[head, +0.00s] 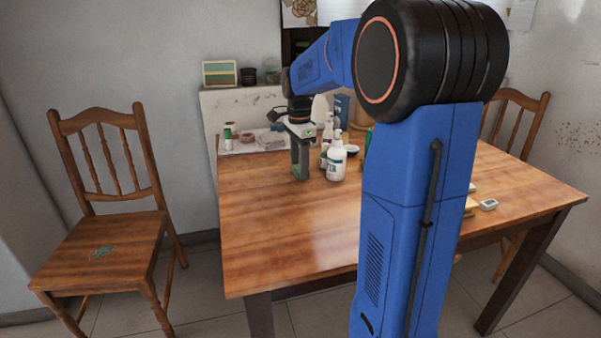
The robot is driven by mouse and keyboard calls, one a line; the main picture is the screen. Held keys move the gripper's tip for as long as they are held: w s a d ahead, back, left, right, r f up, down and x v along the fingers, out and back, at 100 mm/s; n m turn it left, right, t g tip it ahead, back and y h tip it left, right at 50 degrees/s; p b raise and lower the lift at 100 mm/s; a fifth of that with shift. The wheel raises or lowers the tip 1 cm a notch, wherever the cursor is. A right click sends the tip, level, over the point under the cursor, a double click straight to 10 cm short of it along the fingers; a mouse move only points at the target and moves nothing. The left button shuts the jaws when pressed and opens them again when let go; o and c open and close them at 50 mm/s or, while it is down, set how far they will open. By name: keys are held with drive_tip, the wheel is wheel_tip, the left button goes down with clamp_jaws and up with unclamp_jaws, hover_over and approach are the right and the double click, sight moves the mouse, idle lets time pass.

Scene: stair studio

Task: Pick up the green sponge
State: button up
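My gripper (300,172) points down over the back left part of the wooden table (270,230), with its fingertips close to the tabletop. A small dull green patch (297,170) shows at the fingertips. It may be the green sponge, but it is too small and dark to be sure. I cannot tell whether the fingers are closed on it or only beside it. No other sponge shows clearly; my arm hides much of the table's middle and right.
A white pump bottle (337,160) stands close to the right of my gripper, with more bottles behind. A tray (245,148) with small items lies at the back left. A small white item (488,204) lies at the right. The table's front left is clear. A chair (110,220) stands left.

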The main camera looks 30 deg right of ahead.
drive_tip(key=c, duration=0.4)
wheel_tip(320, 180, up, 10)
drive_tip(key=shift+r, duration=0.1)
idle(0.4)
drive_tip(key=o, duration=0.4)
drive_tip(key=c, duration=0.3)
